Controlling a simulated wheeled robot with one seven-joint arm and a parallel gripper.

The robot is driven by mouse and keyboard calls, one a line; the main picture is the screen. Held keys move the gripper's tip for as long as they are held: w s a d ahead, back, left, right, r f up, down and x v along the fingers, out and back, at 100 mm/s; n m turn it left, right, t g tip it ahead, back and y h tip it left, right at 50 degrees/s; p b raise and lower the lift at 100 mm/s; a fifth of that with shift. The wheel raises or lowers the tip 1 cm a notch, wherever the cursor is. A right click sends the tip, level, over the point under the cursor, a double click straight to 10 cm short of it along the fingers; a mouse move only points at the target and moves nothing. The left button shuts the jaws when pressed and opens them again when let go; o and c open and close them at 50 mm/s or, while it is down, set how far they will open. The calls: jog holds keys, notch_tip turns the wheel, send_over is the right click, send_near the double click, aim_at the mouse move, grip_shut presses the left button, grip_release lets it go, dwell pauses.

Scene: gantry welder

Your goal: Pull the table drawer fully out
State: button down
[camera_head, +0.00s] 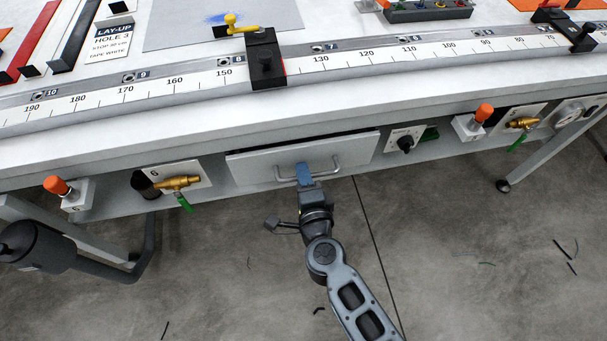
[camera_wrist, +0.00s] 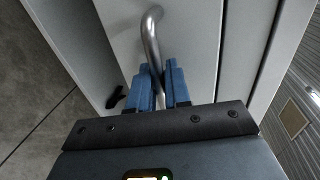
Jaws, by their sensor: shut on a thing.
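The table drawer (camera_head: 262,161) has a light grey front under the tabletop, with a metal bar handle (camera_head: 331,170). Its front also shows in the wrist view (camera_wrist: 190,40). My gripper (camera_head: 303,174) is at the handle in the head view. In the wrist view, its blue fingers (camera_wrist: 160,82) are shut around the handle bar (camera_wrist: 152,38). The drawer front sits close to the table's apron; I cannot tell whether it stands slightly out. The drawer's inside is hidden.
Brass valves with green levers (camera_head: 178,184) (camera_head: 523,124), orange-capped switches (camera_head: 57,186) (camera_head: 484,113) and a black knob (camera_head: 405,143) flank the drawer. A table leg (camera_head: 545,150) stands at right. The concrete floor (camera_head: 440,240) before the drawer is mostly free.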

jog(key=f+b+v, duration=0.1)
jog(key=f+v, duration=0.2)
jog(key=v, duration=1.1)
jog(key=s+f+b+v, duration=0.1)
jog(key=f+b+v, duration=0.1)
jog(key=v, duration=1.3)
jog(key=shift+d+f, duration=0.35)
jog(key=shift+f, duration=0.25)
jog(key=shift+s, duration=0.1)
jog(key=c, duration=1.3)
grip_release()
jog(key=shift+c, duration=0.2)
jog(key=shift+s, duration=0.1)
jog(key=b+v, duration=0.2)
jog(key=v, duration=0.5)
jog(key=shift+s, duration=0.3)
